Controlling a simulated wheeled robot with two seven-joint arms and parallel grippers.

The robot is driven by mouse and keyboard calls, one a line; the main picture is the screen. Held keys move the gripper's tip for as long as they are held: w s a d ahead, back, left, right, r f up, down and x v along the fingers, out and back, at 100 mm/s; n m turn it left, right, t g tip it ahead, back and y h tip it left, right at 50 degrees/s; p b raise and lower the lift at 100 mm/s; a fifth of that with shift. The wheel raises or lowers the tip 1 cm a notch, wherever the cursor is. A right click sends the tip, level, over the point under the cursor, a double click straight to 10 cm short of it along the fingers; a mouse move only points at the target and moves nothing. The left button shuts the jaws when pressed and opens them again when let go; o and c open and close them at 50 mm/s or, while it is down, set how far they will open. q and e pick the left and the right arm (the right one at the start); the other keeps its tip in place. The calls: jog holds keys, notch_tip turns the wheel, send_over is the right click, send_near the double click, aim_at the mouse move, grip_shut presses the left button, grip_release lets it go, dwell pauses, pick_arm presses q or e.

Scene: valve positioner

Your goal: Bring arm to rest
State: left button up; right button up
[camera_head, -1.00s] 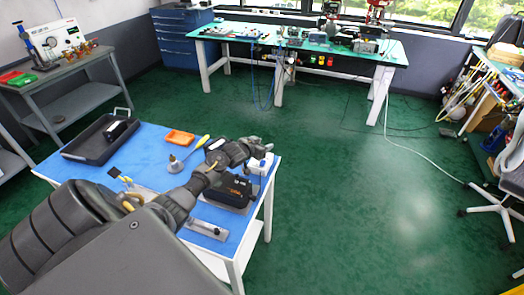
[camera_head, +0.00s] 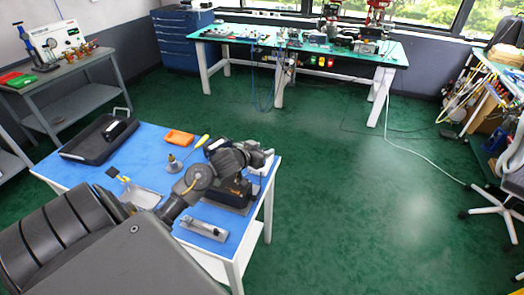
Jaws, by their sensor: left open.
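My left arm comes in from the lower left and reaches over the blue-topped table (camera_head: 148,150). My left gripper (camera_head: 262,158) is at the table's right end, raised above a black device (camera_head: 232,193) on a grey base. The gripper's fingers are small in the view and look apart, with nothing seen between them. The wrist hides part of the black device. My right gripper is not in view.
On the table are a black tray (camera_head: 72,153) with a dark item, an orange bin (camera_head: 179,137), a yellow-handled screwdriver (camera_head: 203,141), a metal bracket (camera_head: 204,230) and a small conical part (camera_head: 173,163). Green floor (camera_head: 370,200) is open on the right.

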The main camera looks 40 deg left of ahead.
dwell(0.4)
pick_arm(q)
jog(key=s+d+f+m+g, duration=0.1)
jog(key=s+d+f+g, duration=0.1)
jog(key=s+d+f, duration=0.4)
jog(key=s+d+f+g, duration=0.2)
jog(key=s+d+f, duration=0.2)
jog(key=s, duration=0.4)
jog(key=s+d+f+m+g, duration=0.1)
jog(key=s+d+g, duration=0.15)
jog(key=s, duration=0.35)
jog(key=s+d+f+g+h, duration=0.1)
jog(key=s+d, duration=0.2)
jog(key=s, duration=0.3)
jog(key=s+d+f+m+g, duration=0.1)
jog(key=s+d+g, duration=0.15)
jog(key=s, duration=0.35)
notch_tip(320, 180, down, 26)
jog(key=s+d+f+g+b, duration=0.1)
jog(key=s+b, duration=0.1)
jog(key=s+a+f+g+b, duration=0.1)
jog(key=s+a+f, duration=0.1)
jog(key=s+f, duration=1.4)
jog(key=shift+s+a+f+b, duration=0.25)
jog(key=shift+s+f+b, duration=0.1)
jog(key=shift+f, duration=0.6)
